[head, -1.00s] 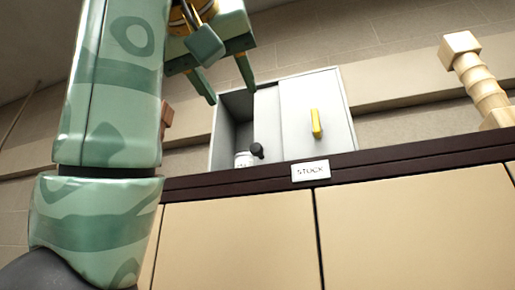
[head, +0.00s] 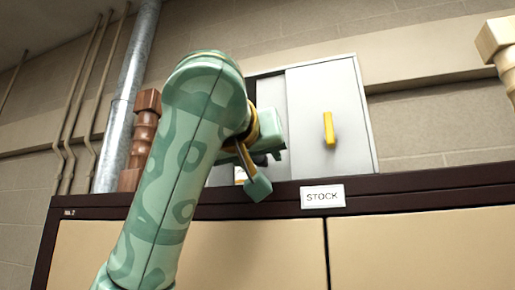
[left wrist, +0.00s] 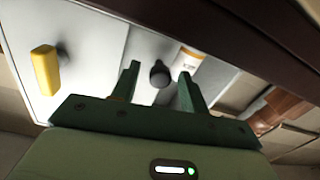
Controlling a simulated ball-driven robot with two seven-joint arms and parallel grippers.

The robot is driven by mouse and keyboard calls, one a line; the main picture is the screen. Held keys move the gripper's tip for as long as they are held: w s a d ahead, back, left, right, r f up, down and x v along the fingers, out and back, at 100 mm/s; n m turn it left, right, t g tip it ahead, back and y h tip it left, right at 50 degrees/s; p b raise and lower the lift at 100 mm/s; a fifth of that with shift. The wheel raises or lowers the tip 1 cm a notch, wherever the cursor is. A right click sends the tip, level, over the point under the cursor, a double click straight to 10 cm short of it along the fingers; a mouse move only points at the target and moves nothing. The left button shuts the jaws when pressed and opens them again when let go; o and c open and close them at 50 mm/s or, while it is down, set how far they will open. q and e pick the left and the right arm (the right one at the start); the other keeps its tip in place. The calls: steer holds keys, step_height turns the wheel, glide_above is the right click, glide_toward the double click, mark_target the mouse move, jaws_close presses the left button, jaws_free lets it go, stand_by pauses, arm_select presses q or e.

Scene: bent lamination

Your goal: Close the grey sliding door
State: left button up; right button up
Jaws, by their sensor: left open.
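The grey sliding door (head: 325,110) covers the right part of a light grey cabinet in the head view. It has an upright yellow handle (head: 329,129), which also shows at the left of the left wrist view (left wrist: 45,70). My right gripper is out of view.
A white jar with an orange band (left wrist: 188,61) is by the opening. The cabinet stands on a dark-edged counter (head: 420,200) with a STOCK label (head: 322,196). A brown turned post (head: 142,135) and a metal pipe (head: 126,95) are left; a pale wooden post (head: 497,40) is right.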

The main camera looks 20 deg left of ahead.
arm_select(q)
steer(key=shift+s, duration=0.15)
steer(key=c, duration=0.9)
steer(key=shift+a, duration=0.1)
jaws_close()
steer(key=a+b, duration=0.4)
steer(key=a, duration=0.5)
steer(key=shift+w+a+b, duration=0.15)
steer(key=shift+w+b, duration=0.05)
steer(key=shift+b, duration=0.15)
steer(key=shift+r, duration=0.1)
steer(key=o, duration=0.9)
jaws_free()
steer(key=shift+a, duration=0.2)
